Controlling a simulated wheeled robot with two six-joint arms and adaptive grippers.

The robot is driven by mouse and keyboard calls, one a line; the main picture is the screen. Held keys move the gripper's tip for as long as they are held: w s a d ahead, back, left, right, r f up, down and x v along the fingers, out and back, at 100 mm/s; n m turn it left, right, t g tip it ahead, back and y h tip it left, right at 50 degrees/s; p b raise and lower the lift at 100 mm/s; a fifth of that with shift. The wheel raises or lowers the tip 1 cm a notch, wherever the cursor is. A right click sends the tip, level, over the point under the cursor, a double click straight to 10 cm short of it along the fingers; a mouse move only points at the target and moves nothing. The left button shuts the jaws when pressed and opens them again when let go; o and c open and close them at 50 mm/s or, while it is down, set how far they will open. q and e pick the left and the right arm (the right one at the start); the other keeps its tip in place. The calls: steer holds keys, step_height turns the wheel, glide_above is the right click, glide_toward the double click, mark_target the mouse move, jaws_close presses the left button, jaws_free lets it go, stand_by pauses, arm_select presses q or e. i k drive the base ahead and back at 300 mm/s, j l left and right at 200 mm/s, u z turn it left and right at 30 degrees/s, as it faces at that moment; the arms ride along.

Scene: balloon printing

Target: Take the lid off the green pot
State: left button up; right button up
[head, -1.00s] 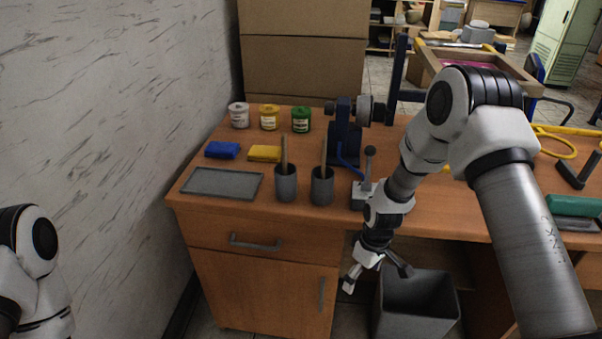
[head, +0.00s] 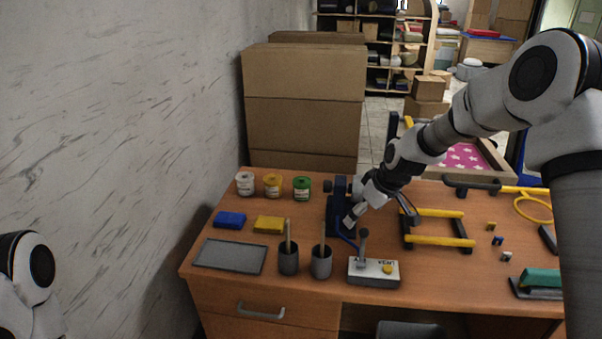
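The green pot (head: 302,190) stands at the back left of the wooden table, at the right end of a row of three pots, with its green lid (head: 302,182) on top. My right gripper (head: 378,218) is above the table, to the right of the green pot and apart from it, in front of the dark blue clamp device. Its fingers look spread, with nothing between them. Of my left arm only a link shows at the lower left edge; its gripper is out of view.
A white pot (head: 245,184) and a yellow pot (head: 273,186) stand left of the green one. The dark blue device (head: 338,208) stands close on its right. Blue (head: 230,220) and yellow (head: 268,224) sponges, a grey tray (head: 229,256) and two cups (head: 289,262) lie in front.

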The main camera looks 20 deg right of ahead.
mark_target(302, 182)
steer(key=i, duration=1.4)
